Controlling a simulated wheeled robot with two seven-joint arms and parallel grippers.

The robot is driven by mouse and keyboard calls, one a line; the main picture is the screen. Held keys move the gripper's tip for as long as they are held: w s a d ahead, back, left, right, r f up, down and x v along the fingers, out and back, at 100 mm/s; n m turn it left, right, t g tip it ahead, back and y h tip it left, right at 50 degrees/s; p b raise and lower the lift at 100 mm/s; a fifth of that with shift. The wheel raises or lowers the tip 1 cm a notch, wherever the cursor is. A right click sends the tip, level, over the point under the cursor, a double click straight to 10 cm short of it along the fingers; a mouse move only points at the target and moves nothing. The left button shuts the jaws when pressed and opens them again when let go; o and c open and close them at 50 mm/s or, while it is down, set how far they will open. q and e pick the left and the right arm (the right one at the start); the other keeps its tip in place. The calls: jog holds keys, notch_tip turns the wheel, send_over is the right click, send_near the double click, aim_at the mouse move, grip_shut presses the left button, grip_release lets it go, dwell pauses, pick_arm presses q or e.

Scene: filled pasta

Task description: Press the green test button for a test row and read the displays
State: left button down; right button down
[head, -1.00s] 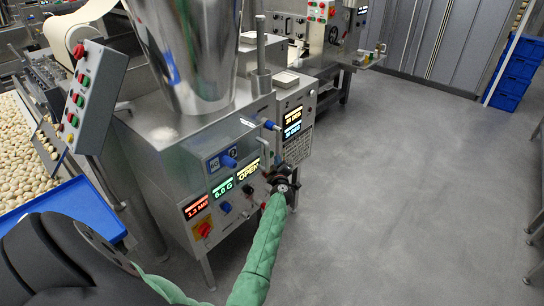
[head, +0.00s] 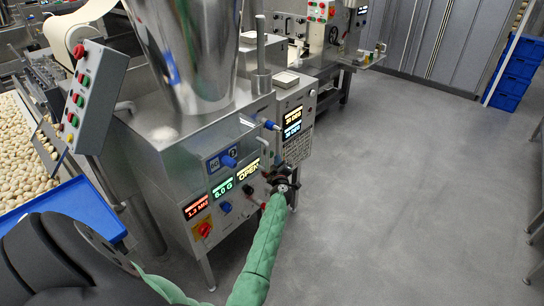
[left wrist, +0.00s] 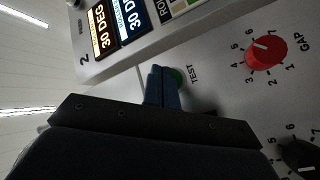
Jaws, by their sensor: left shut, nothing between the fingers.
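The green test button (left wrist: 177,76) is beside the printed word TEST in the left wrist view. It is partly hidden by the fingers of my left gripper (left wrist: 160,72), which are shut and empty; I cannot tell whether they touch it. In the head view my left gripper (head: 277,177) is at the machine's front panel, and the button is hidden there. The displays are lit: red (head: 196,207) reads 1.3 MM, green (head: 223,187) 8.0 G, yellow (head: 248,170) OPEN. An orange display (left wrist: 101,31) reads 30 DEG above a blue one (head: 292,130). My right gripper is out of view.
A red GAP knob (left wrist: 266,50) and a black knob (left wrist: 300,156) are close to the left gripper. A red rotary switch (head: 204,229) is low on the panel. Pasta (head: 22,160) and a blue tray (head: 75,212) are at left. The floor at right is clear.

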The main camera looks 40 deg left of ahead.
pick_arm(q)
jog(key=shift+a+r, duration=0.1)
jog(key=shift+a, duration=0.2)
dwell(0.5)
jog(key=shift+a, duration=0.15)
jog(key=shift+w+a+p, duration=0.1)
jog(key=shift+a+p, duration=0.25)
jog(key=shift+a, duration=0.05)
dwell(1.1)
jog(key=shift+d, duration=0.15)
jog(key=shift+d+p, duration=0.35)
jog(key=shift+d, duration=0.3)
